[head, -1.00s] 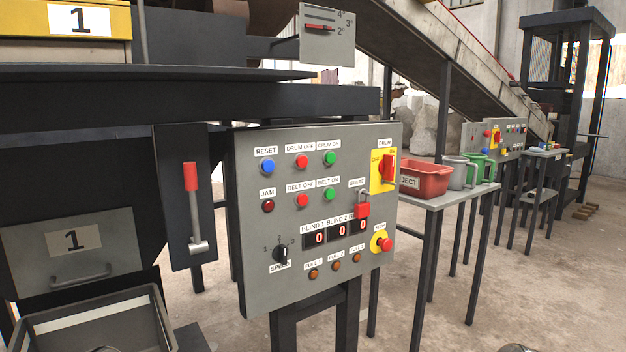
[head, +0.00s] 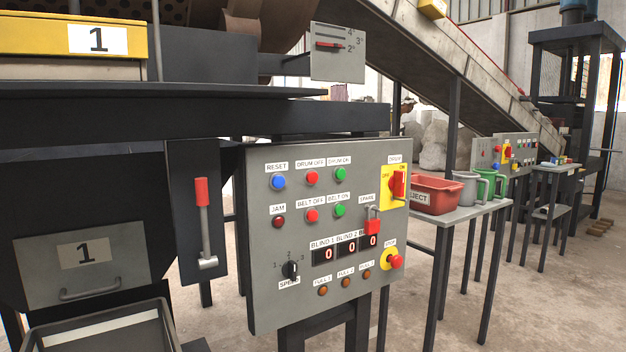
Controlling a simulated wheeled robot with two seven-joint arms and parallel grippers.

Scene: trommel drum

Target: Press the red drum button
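The red drum button (head: 312,178) sits under the DRUM OFF label in the top row of a grey control panel (head: 262,235). The blue RESET button (head: 278,182) is left of it and the green DRUM ON button (head: 340,174) is right of it. The red BELT OFF button (head: 312,215) is directly below it. Nothing covers the buttons. Neither of my grippers shows in the head view.
The panel also carries a red-and-yellow drum switch (head: 398,184), a red padlock (head: 373,226) and a red stop knob (head: 396,262). A red-handled lever (head: 203,205) stands to the left. A side table with a red reject bin (head: 436,193) is to the right.

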